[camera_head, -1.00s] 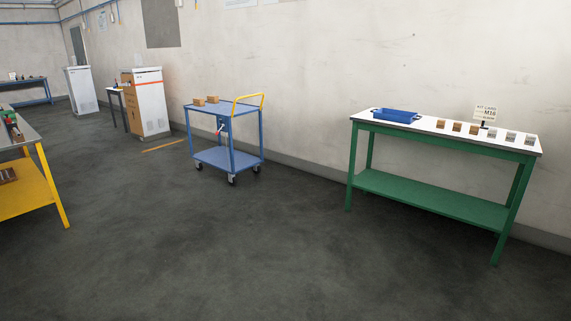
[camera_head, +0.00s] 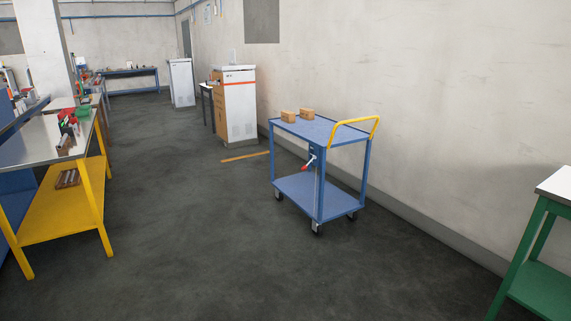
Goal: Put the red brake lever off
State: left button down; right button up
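The red brake lever (camera_head: 308,163) is a small red-tipped handle on the near side of a blue two-shelf cart (camera_head: 320,190). It slants, with the red end low and to the left of its pale upper part. The cart stands on black wheels near the wall and has a yellow push handle (camera_head: 375,126) at its right end. Neither of my grippers shows in the head view.
A yellow-framed workbench (camera_head: 62,210) stands at the left, and a green table (camera_head: 540,285) is cut off at the lower right. A white and orange cabinet (camera_head: 238,110) is behind the cart. Open dark floor (camera_head: 190,240) lies in front of the cart.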

aim_at(305, 167)
jog(key=i+j, duration=0.15)
jog(key=i, duration=0.95)
jog(key=i+j, duration=0.15)
jog(key=i, duration=0.95)
jog(key=i+j+z, duration=0.15)
jog(key=i+z, duration=0.25)
jog(key=i+j+z, duration=0.65)
jog(key=z, duration=0.15)
jog(key=i+j+z, duration=0.4)
jog(key=j, duration=0.15)
jog(key=i+j+z, duration=0.1)
jog(key=j, duration=0.15)
jog(key=j+z, duration=0.1)
jog(key=j, duration=0.15)
